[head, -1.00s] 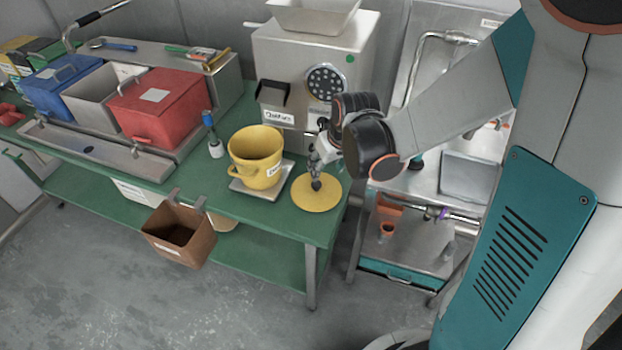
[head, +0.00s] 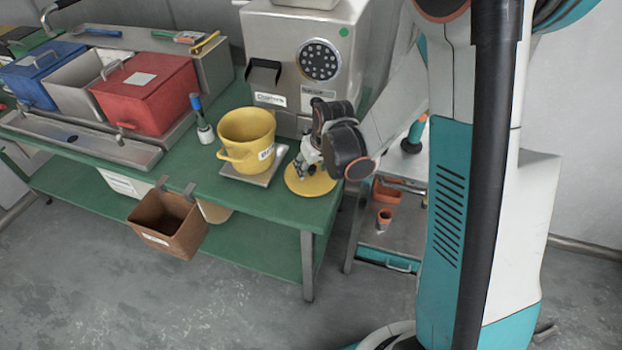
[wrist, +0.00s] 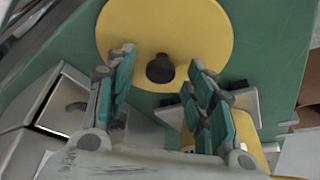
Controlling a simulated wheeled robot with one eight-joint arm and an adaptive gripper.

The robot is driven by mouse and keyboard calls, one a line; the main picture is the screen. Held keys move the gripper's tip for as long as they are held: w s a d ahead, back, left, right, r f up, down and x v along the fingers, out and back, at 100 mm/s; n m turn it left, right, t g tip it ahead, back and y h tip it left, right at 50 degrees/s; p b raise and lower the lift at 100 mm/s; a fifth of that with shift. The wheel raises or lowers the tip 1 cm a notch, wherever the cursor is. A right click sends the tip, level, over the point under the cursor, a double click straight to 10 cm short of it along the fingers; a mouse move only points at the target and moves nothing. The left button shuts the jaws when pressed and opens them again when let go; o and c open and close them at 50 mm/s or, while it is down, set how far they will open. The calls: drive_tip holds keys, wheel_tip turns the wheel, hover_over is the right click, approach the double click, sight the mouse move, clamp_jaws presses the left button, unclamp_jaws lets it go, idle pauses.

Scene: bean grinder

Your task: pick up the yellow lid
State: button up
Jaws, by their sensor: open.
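The yellow lid (head: 299,186) is a flat round disc lying on the green table, to the right of the yellow pot (head: 247,136). Nothing is held. The height of the fingertips against the knob is hard to tell.
The yellow pot stands on a small metal plate (head: 238,176) close to the lid. A steel grinder (head: 290,70) stands right behind. A red bin (head: 150,95) is further left. A brown box (head: 165,225) hangs on the table's front edge.

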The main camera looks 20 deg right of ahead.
drive_tip(key=c, duration=1.2)
drive_tip(key=shift+o, duration=0.2)
